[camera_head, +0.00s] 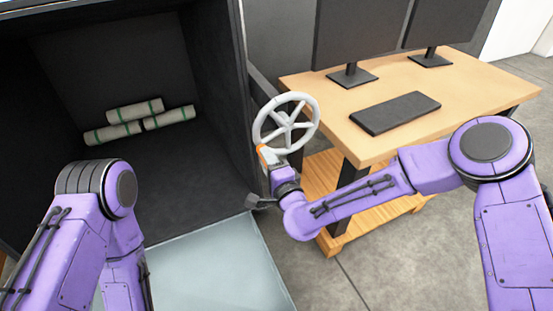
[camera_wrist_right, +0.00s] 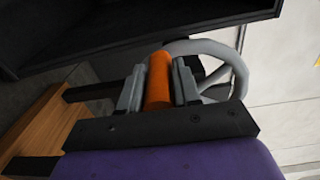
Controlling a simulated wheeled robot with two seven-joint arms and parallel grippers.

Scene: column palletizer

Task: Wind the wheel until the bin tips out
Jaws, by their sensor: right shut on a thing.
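The pale grey wheel (camera_head: 289,124) has spokes and stands at the right side of the dark bin (camera_head: 185,165). My right gripper (camera_head: 266,157) is at the lower left of the wheel's rim. It is shut on the wheel's orange handle (camera_wrist_right: 158,82), which sits between both fingers in the right wrist view. The rim also shows there behind the handle (camera_wrist_right: 239,75). The bin is open toward me, and several pale rolls with green bands (camera_head: 137,113) lie stacked inside it near the back. My left arm is at the lower left, but its gripper is out of view.
A wooden desk (camera_head: 455,85) stands right of the wheel, with two monitors (camera_head: 352,76) and a dark flat keyboard-like slab (camera_head: 395,113) on it. Its lower shelf lies behind my right forearm. A pale panel (camera_head: 215,270) lies in front of the bin. Grey floor shows at the lower middle.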

